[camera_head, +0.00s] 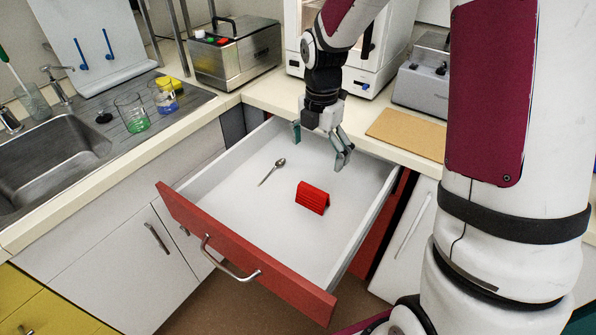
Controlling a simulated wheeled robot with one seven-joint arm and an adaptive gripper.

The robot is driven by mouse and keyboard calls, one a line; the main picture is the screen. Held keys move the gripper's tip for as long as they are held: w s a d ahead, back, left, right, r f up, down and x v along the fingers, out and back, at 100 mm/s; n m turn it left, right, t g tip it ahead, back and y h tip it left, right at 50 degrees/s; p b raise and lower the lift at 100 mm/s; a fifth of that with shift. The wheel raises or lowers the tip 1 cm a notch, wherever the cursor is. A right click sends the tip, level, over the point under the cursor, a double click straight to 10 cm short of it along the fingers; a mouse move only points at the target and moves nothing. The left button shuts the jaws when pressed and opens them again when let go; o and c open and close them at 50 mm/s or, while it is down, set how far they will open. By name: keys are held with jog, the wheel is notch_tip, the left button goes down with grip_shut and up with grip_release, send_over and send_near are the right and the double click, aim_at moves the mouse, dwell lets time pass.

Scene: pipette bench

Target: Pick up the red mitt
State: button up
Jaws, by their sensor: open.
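The red mitt (312,198) lies in the open drawer (240,215), right of the drawer's middle. It looks like a small ridged red block or folded piece. My gripper (320,148) is open and empty, above the back part of the drawer, pointing down. It is apart from the mitt, which lies nearer the drawer's front. The mitt is in full view.
A spoon (271,171) lies in the drawer, left of the mitt. The drawer has a red front with a metal handle (229,262). A tan board (408,131) lies on the counter at right. Beakers (132,112) stand by the sink (50,155) at left.

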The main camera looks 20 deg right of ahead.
aim_at(315, 190)
jog(key=shift+n, duration=0.6)
jog(key=f, duration=1)
jog(key=w+f+b, duration=0.1)
jog(key=f, duration=0.4)
jog(key=shift+d+f, duration=0.1)
jog(key=shift+f, duration=0.25)
jog(key=c, duration=1.3)
